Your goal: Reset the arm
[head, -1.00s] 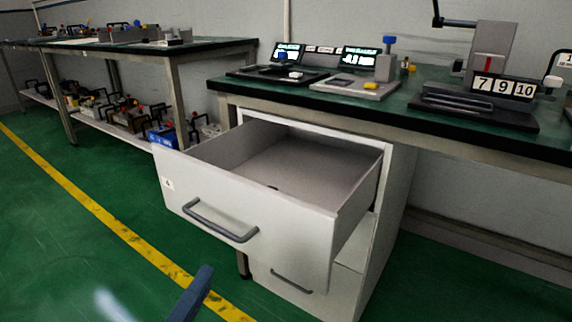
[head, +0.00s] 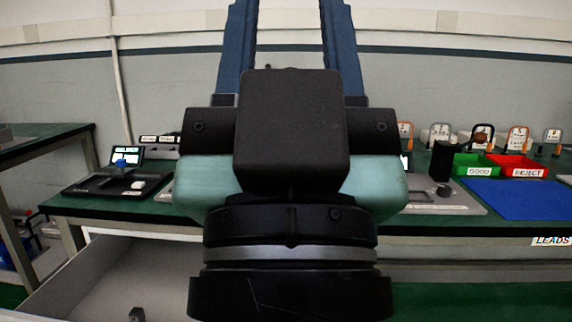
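My gripper (head: 290,35) fills the middle of the head view and points up and away from the camera. Its two blue fingers stand apart with a clear gap between them, and I see nothing held in the visible part. The fingertips run to the top edge of the picture. My dark wrist and gripper body hide the middle of the workbench. The open drawer (head: 75,275) shows at the lower left, below the bench edge. A small dark object (head: 137,314) lies in it.
The green workbench (head: 420,218) crosses the view. A black device (head: 110,185) with a small screen stands left. A green GOOD bin (head: 478,165), a red REJECT bin (head: 520,167) and a blue mat (head: 515,198) are right. Another bench (head: 45,140) stands far left.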

